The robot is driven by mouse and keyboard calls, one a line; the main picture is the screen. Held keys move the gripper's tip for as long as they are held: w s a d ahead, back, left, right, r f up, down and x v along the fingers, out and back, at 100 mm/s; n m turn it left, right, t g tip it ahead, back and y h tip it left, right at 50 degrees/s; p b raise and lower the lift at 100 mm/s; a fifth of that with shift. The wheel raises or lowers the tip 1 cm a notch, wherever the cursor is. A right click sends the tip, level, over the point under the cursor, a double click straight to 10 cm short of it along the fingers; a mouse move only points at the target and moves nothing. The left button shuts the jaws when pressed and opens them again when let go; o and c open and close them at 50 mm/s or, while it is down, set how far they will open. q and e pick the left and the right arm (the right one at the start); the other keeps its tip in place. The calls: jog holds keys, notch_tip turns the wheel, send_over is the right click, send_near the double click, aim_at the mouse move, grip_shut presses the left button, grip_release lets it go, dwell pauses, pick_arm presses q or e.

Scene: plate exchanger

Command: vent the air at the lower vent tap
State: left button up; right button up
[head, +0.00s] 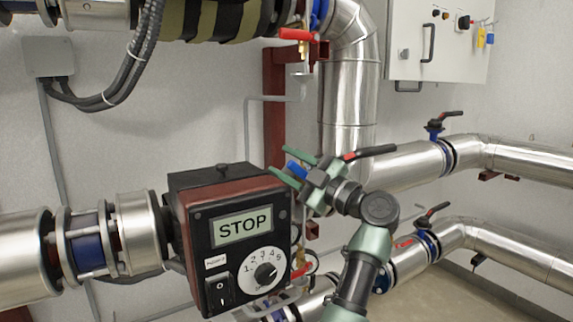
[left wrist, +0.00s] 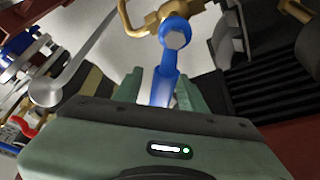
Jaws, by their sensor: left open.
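A tap with a blue lever (left wrist: 165,75) and a brass body (left wrist: 153,20) shows in the left wrist view; I take it for the lower vent tap. Its blue lever also shows in the head view (head: 297,169), right of the pump controller. My left gripper (head: 290,166) is open, with its green fingers on either side of the lever. In the left wrist view the fingers (left wrist: 160,88) flank the lever's lower end; I cannot tell whether they touch it. The tap body is hidden in the head view. My right gripper is not in view.
The pump controller (head: 240,228), its display reading STOP, stands close left of the gripper. A red-handled tap (head: 297,36) is higher up. Silver pipes (head: 415,166) with dark-and-red levers run to the right. A grey cabinet (head: 437,40) hangs at the upper right.

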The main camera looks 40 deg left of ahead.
pick_arm(q)
grip_shut()
dwell(1.4)
